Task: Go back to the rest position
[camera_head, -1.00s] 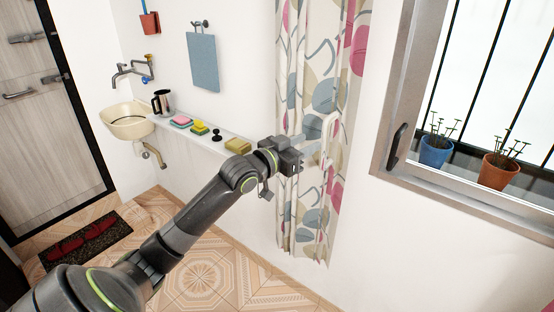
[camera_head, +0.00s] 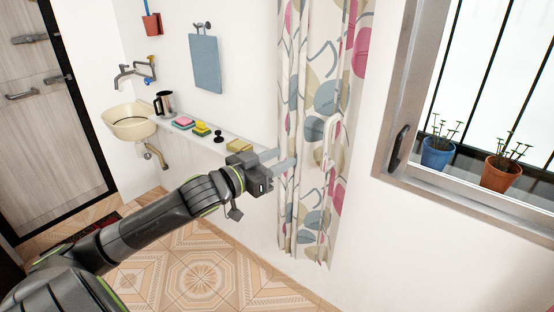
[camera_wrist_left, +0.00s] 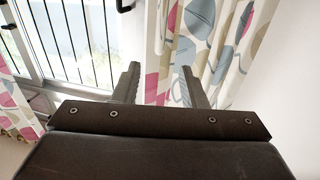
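My left gripper (camera_head: 283,160) is in front of the patterned curtain (camera_head: 308,225) in the head view, its arm coming in from the lower left. Its two fingers are apart with nothing between them. In the left wrist view the left gripper (camera_wrist_left: 157,82) also shows its fingers spread, with the curtain (camera_wrist_left: 232,45) behind them. I cannot tell the exact gap between the fingertips and the curtain. My right gripper is in neither view.
A narrow white shelf (camera_head: 232,148) with sponges and a metal jug (camera_head: 164,103) runs along the wall behind the arm. A basin (camera_head: 130,122) is at the left. A barred window with a blue pot (camera_head: 436,153) and an orange pot (camera_head: 499,174) is at the right. Tiled floor lies below.

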